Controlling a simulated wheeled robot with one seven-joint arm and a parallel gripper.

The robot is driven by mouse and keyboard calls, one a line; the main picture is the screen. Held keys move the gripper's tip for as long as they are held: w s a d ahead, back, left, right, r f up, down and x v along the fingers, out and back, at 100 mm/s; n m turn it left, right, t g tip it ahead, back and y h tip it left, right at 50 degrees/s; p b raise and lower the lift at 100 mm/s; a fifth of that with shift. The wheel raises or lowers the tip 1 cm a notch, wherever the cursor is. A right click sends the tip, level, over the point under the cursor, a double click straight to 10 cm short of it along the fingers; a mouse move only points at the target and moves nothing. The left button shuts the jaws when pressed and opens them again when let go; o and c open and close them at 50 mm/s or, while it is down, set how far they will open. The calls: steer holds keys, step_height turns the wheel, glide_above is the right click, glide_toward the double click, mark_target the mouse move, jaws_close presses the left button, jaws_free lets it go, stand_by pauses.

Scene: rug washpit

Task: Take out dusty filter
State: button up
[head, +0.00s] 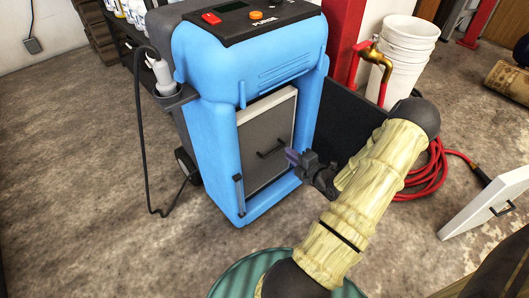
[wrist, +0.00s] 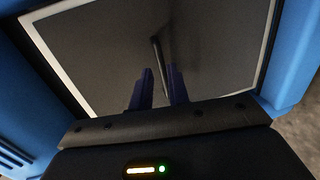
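The dusty filter, a dark grey panel in a pale frame, sits in the open front bay of the blue machine (head: 200,130). Its face (head: 262,130) carries a black bar handle (head: 268,153). My gripper (head: 290,157) is just right of the handle in the head view. In the wrist view, the filter (wrist: 90,55) fills the bay, and the handle (wrist: 155,52) runs nearly upright between and beyond the two purple fingers of my gripper (wrist: 160,80). The fingers are apart. I cannot tell whether either one touches the handle.
The machine's dark door (head: 345,125) stands open to the right. A second, white-framed panel with a handle (head: 480,212) stands on the floor at the right. A red hose (head: 430,172) and white buckets (head: 402,55) lie behind my arm. The concrete floor at left is clear.

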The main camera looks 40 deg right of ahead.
mark_target(279, 148)
steer(key=shift+w+d+f, duration=0.1)
steer(key=shift+w+f, duration=0.05)
steer(key=shift+w, duration=0.55)
steer(key=w+b, duration=0.2)
steer(key=w, duration=0.1)
steer(key=w+f+b, duration=0.1)
steer(key=w+b, duration=0.1)
steer(key=shift+a+f, duration=0.1)
steer(key=shift+a, duration=0.25)
jaws_close()
